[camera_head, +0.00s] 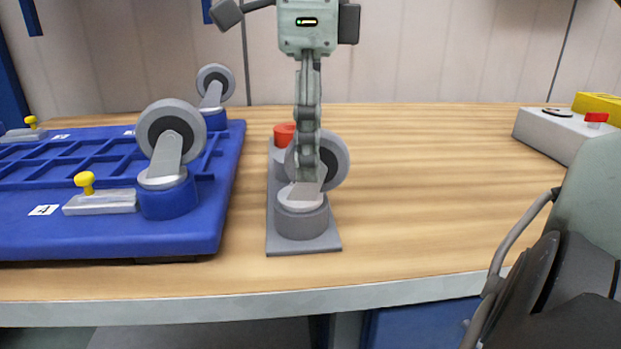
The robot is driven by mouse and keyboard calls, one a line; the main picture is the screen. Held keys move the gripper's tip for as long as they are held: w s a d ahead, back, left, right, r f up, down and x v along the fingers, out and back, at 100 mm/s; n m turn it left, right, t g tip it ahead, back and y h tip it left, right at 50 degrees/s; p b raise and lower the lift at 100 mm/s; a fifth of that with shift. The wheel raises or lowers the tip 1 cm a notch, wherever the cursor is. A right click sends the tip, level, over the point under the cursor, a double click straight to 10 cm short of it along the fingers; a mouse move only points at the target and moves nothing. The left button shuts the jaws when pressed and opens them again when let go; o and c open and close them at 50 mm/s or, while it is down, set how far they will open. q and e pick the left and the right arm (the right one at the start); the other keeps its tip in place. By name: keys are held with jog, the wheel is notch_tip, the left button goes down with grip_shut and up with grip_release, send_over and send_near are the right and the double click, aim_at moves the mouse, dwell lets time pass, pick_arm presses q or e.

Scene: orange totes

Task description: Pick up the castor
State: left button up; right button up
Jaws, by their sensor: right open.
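A castor (338,163) with a grey wheel stands upright in a round grey holder (302,222) on a flat grey plate (290,247), near the middle of the table. My right gripper (308,172) comes down from above, seen edge-on. Its open fingers overlap the castor's wheel and fork in the picture and hide part of them; I cannot tell whether they touch. Two other castors stand on a blue base at the left, a near one (168,135) and a far one (215,88). My left gripper is not in view.
The blue base (215,225) carries yellow-knobbed clamps (100,202). A grey box with a red button (555,133) and a yellow block (597,105) are at the right. The wooden table is clear right of the plate.

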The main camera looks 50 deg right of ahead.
jog(key=shift+f, duration=1.55)
jog(key=shift+c, duration=0.6)
jog(key=shift+r, duration=0.1)
grip_shut()
